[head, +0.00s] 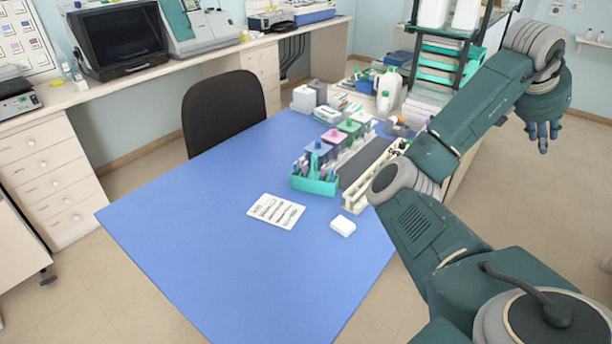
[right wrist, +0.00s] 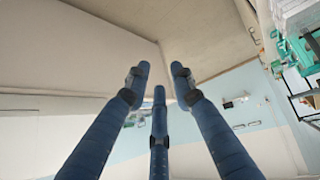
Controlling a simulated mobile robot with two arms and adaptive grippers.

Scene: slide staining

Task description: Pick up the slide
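I cannot make out a single slide for certain. A flat white holder (head: 275,211) with several dark elongated marks lies on the blue table; these may be slides or tools, too small to tell. Staining jars with green, pink and blue lids (head: 334,139) stand in a row further back. My right gripper (head: 543,138) is raised at the right, well away from the table, its blue fingers pointing down. In the right wrist view its three fingers (right wrist: 160,80) are spread with nothing between them. My left gripper is not in view.
A small white box (head: 343,226) lies right of the holder. A teal rack (head: 315,182) holds pens or tools. Bottles and boxes crowd the table's far end. A black chair (head: 224,110) stands at the far side. The table's left and front are clear.

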